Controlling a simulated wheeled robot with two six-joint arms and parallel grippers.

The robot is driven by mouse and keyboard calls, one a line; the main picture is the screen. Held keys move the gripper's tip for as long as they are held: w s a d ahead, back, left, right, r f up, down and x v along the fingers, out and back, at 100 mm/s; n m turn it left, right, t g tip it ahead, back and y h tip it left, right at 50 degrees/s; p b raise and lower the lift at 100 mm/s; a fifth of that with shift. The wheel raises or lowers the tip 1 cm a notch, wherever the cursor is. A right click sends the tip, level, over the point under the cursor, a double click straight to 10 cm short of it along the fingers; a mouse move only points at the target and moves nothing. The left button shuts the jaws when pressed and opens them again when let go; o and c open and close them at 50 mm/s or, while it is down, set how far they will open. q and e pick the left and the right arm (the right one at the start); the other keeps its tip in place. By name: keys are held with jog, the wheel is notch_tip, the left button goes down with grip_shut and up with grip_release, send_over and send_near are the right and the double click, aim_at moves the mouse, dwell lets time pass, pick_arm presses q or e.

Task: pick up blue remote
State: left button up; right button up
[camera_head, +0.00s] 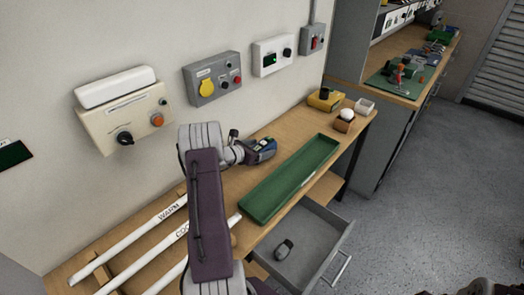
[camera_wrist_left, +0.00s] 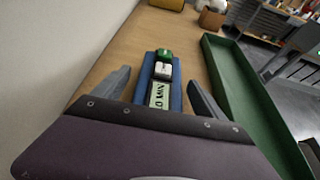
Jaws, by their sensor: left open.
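The blue remote (camera_wrist_left: 176,90) lies on the wooden bench in the left wrist view, with a green button, a white button and a pale label with dark lettering on its face. It also shows in the head view (camera_head: 264,145), partly hidden by my gripper. My left gripper (camera_wrist_left: 159,79) is open, with one finger on each side of the remote and visible gaps between the fingers and its sides. In the head view my left gripper (camera_head: 249,149) is low over the bench at the remote.
A long green tray (camera_head: 268,207) lies right of the remote. An open grey drawer (camera_head: 310,238) below holds a small dark object (camera_head: 284,249). White tubes (camera_head: 130,240) lie at the front left. A yellow box (camera_head: 326,99) stands behind. Control boxes (camera_head: 213,79) hang on the wall.

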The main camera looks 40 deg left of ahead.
aim_at(261, 146)
pick_arm(q)
jog(key=shift+w+f, duration=0.1)
jog(key=shift+w, duration=0.15)
jog(key=shift+s, duration=0.1)
jog(key=c, duration=1.6)
notch_tip(261, 146, up, 5)
jog(key=shift+f+p, duration=0.15)
jog(key=shift+p, duration=0.15)
jog(key=w+d+r, duration=0.2)
jog(key=w, duration=0.1)
jog(key=w+d+r, duration=0.1)
jog(key=w+r, duration=0.1)
jog(key=w, duration=0.2)
jog(key=w+d+r, duration=0.2)
jog(key=w, duration=0.1)
jog(key=shift+w+d+r+p, duration=0.15)
jog(key=shift+d+r+p, duration=0.05)
jog(key=shift+d+p, duration=0.15)
